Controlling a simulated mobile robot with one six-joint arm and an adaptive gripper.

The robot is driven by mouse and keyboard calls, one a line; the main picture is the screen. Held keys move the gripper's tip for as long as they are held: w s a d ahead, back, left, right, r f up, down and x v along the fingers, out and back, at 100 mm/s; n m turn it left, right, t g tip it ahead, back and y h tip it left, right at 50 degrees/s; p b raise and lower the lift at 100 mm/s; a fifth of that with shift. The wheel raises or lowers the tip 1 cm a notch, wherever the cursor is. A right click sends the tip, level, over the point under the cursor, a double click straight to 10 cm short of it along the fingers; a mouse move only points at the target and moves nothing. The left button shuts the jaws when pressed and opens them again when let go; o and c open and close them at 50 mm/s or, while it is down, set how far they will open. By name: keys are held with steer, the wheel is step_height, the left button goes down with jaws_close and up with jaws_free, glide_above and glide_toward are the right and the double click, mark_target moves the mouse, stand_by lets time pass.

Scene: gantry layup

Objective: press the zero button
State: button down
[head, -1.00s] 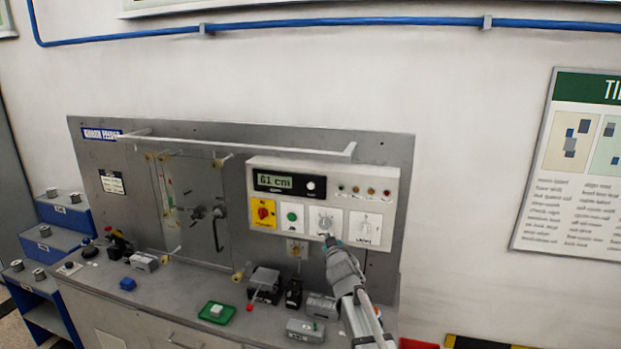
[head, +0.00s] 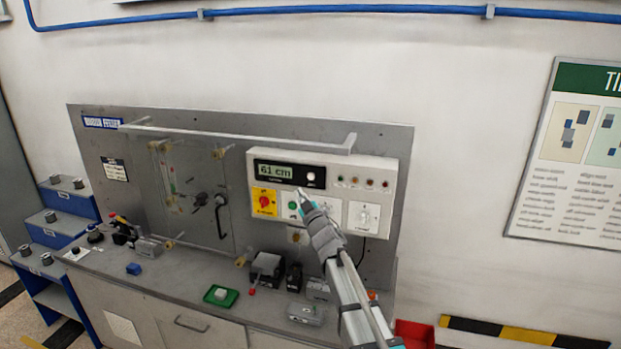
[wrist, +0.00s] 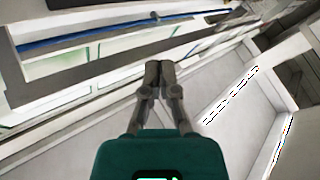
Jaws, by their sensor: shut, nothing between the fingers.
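The control box (head: 388,173) is a pale panel on the grey back board. Its dark display (head: 275,171) reads 61 cm. A round white button (head: 310,176) sits at the display's right end; its label is too small to read, so I cannot tell whether it is the zero button. My gripper (head: 302,194) has its tip just below and left of this button in the head view. I cannot tell whether it touches the panel. In the wrist view my gripper (wrist: 158,72) has its fingers together and empty, and no button can be made out there.
A yellow plate with a red knob (head: 264,201), a green button (head: 292,205) and a white dial (head: 364,215) sit lower on the box. A white rail (head: 240,137) runs above it. A green tray (head: 221,296) and small fixtures stand on the bench.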

mark_target(308, 176)
steer(key=shift+w, duration=0.15)
steer(key=shift+w+d, duration=0.4)
steer(key=shift+w, duration=1)
steer(key=shift+w+d, duration=0.35)
steer(key=shift+w, duration=1)
steer(key=shift+w+d, duration=0.4)
steer(key=shift+w, duration=1)
steer(key=shift+w, duration=0.15)
steer(key=shift+w+d, duration=0.1)
steer(key=shift+w, duration=0.15)
steer(key=shift+w+d, duration=0.15)
steer(key=shift+w, duration=0.3)
steer(key=shift+s, duration=0.1)
steer(key=shift+s+a, duration=0.25)
steer(key=shift+s, duration=0.5)
steer(key=shift+s, duration=0.15)
steer(key=shift+s+a, duration=0.2)
steer(key=shift+s, duration=0.55)
steer(key=shift+s+a, duration=0.25)
steer(key=shift+s, duration=0.55)
steer(key=shift+s+a, duration=0.2)
steer(key=shift+s, duration=0.55)
